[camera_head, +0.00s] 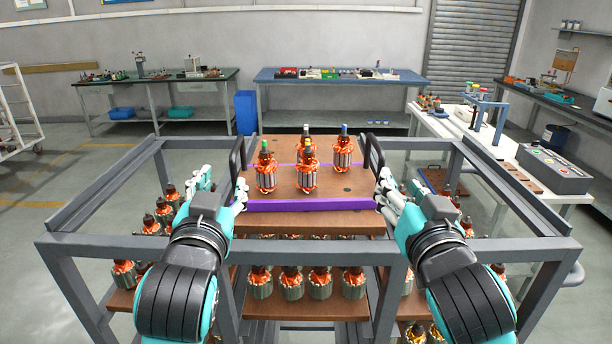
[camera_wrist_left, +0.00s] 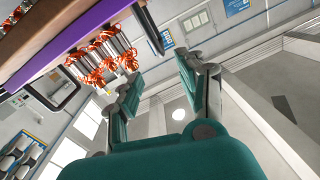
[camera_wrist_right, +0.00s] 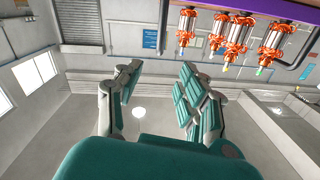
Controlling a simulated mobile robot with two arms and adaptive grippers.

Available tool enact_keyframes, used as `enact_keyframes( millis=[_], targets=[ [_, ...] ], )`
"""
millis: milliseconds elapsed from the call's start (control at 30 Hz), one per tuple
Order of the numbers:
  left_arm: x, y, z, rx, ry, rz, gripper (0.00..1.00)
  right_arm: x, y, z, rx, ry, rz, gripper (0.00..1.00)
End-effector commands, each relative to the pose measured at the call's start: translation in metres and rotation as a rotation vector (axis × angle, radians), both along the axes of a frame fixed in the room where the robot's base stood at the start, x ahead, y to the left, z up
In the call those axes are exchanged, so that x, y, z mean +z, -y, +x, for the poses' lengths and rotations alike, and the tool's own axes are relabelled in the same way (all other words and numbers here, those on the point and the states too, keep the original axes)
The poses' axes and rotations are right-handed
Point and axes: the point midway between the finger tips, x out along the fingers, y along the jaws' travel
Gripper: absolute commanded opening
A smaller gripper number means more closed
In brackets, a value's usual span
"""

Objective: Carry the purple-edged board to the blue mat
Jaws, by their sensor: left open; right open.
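The purple-edged board (camera_head: 300,206) is brown, with a purple front edge, and sits in the upper part of a grey frame. Several copper-wound armatures (camera_head: 306,178) stand upright on it. Black handles rise at its left end (camera_head: 238,160) and right end (camera_head: 374,155). My left gripper (camera_head: 224,189) is open beside the left handle, and my right gripper (camera_head: 396,188) is open beside the right handle. Both look empty. The purple edge also shows in the left wrist view (camera_wrist_left: 82,40) and the right wrist view (camera_wrist_right: 290,10). I cannot make out a blue mat.
The grey frame (camera_head: 300,142) surrounds the board, and its rails run beside my arms. More armatures (camera_head: 320,283) stand on a lower shelf. A blue-topped bench (camera_head: 340,78) stands at the back, a dark bench (camera_head: 150,80) at back left, a white table (camera_head: 450,125) at right. Open floor lies left.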

Motion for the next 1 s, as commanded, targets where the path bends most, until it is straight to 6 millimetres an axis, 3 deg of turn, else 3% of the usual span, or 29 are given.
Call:
enact_keyframes(
  millis=[367, 1000],
  targets=[
    [-0.001, 0.000, 0.009, -0.001, -0.002, 0.002, 0.40, 0.000, 0.000, 0.009, -0.001, 0.000, -0.002, 0.40],
    [-0.001, -0.008, 0.129, 0.001, -0.003, 0.002, 0.40, 0.000, -0.007, 0.129, -0.002, 0.000, -0.002, 0.40]
  ],
)
